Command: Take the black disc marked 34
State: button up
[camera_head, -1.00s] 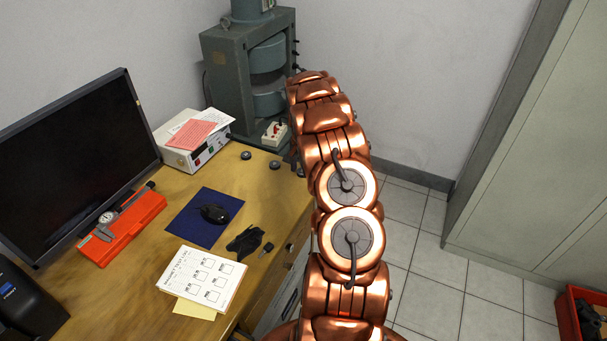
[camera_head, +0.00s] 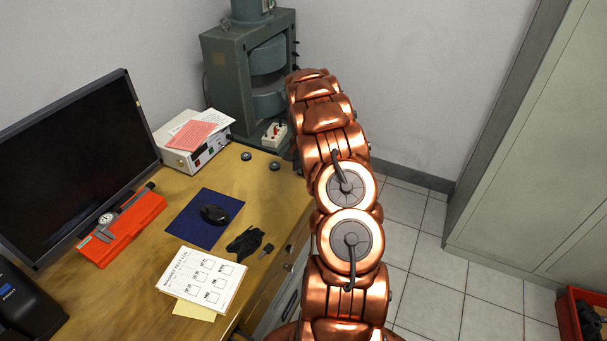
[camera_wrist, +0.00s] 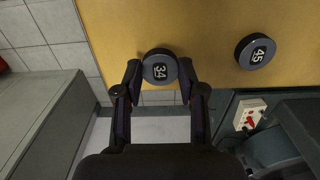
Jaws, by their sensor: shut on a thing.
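The black disc marked 34 (camera_wrist: 160,68) sits between the fingertips of my gripper (camera_wrist: 160,72) in the wrist view, with its white label facing the camera. The dark fingers are closed on its two sides. It shows against the yellow table edge; I cannot tell whether it still touches the table. In the head view my copper arm hides most of the gripper and this disc.
A second black disc, marked 45 (camera_wrist: 255,51), lies apart on the wooden table. The head view shows two dark discs (camera_head: 246,156) (camera_head: 275,166) there. The grey-green magnet (camera_head: 225,75) and a white switch box (camera_head: 274,135) stand close by. Tiled floor lies beyond the edge.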

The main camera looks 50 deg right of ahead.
jog(key=shift+r, duration=1.95)
